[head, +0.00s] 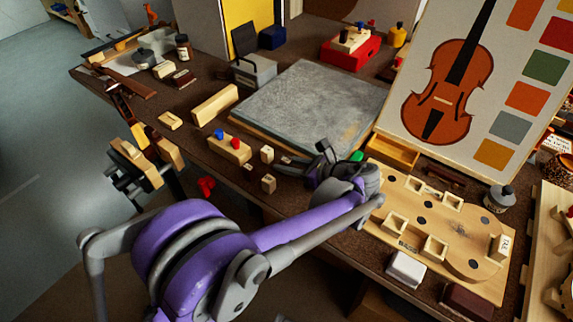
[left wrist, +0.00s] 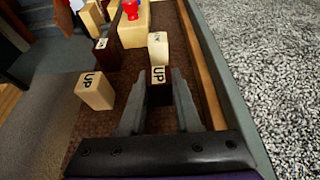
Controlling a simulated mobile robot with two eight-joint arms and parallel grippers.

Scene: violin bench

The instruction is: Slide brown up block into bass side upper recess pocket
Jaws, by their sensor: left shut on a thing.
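My left gripper (left wrist: 158,98) is shut on the brown UP block (left wrist: 160,92), which has a dark brown side and a pale top marked UP. In the head view the left gripper (head: 302,163) is low over the bench, left of the violin form (head: 465,236). The form has two framed pockets along its edge marked BASS: a left one (head: 394,223) and a right one (head: 434,249). No block shows in either pocket. I cannot read which is the upper one. My right gripper is not in view.
A tan UP block (left wrist: 95,91), a small dark block (left wrist: 101,44) and a pale block (left wrist: 158,49) stand near the gripper. A grey slab (head: 312,103) lies behind it. A white box (head: 406,269) and a dark box (head: 466,300) stand before the form.

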